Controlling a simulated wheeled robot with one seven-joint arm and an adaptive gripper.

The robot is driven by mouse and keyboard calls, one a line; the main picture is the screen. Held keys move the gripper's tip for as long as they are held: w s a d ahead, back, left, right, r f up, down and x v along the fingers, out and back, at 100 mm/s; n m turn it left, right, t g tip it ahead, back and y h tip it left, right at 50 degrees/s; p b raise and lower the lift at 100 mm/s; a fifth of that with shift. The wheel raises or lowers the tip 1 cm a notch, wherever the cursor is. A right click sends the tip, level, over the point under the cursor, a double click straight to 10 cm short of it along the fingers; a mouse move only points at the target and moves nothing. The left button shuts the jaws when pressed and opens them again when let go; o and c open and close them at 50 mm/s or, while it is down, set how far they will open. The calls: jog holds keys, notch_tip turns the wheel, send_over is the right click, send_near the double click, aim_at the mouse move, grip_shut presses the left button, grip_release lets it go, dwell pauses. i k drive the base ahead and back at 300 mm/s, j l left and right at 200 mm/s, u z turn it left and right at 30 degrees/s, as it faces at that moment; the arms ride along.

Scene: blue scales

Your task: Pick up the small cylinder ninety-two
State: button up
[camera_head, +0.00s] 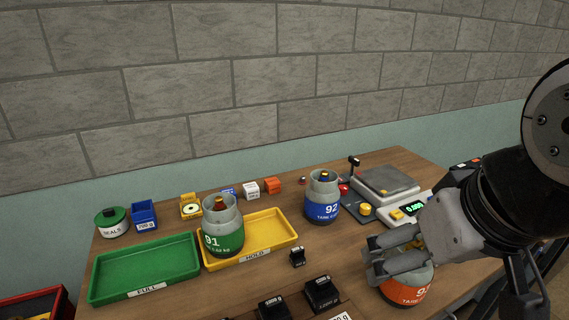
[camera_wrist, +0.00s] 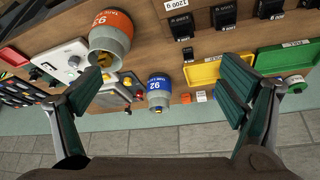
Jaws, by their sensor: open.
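The small cylinder ninety-two (camera_head: 323,197) is blue and grey with a white "92" and a blue valve top. It stands upright on the wooden table, right of the yellow HOLD tray. My gripper (camera_head: 376,258) is open and empty, to the right of and nearer than the cylinder, in front of an orange-labelled cylinder (camera_head: 407,289). In the wrist view the gripper (camera_wrist: 170,88) has its fingers wide apart. The orange cylinder (camera_wrist: 110,38) is partly hidden by my gripper in the head view.
Green cylinder 91 (camera_head: 222,228) stands at the yellow HOLD tray (camera_head: 285,226). A green FULL tray (camera_head: 145,272) is at left. A scale (camera_head: 385,181) with a lit display (camera_head: 413,208) is at right. Black weights (camera_head: 321,293) lie at the front. A wall runs behind.

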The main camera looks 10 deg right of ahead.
aim_at(322, 200)
jog(key=l+u, duration=0.35)
jog(key=l, duration=0.15)
jog(key=l+u, duration=0.35)
jog(key=l, duration=0.2)
jog(key=l+u, duration=0.3)
jog(key=l, duration=0.2)
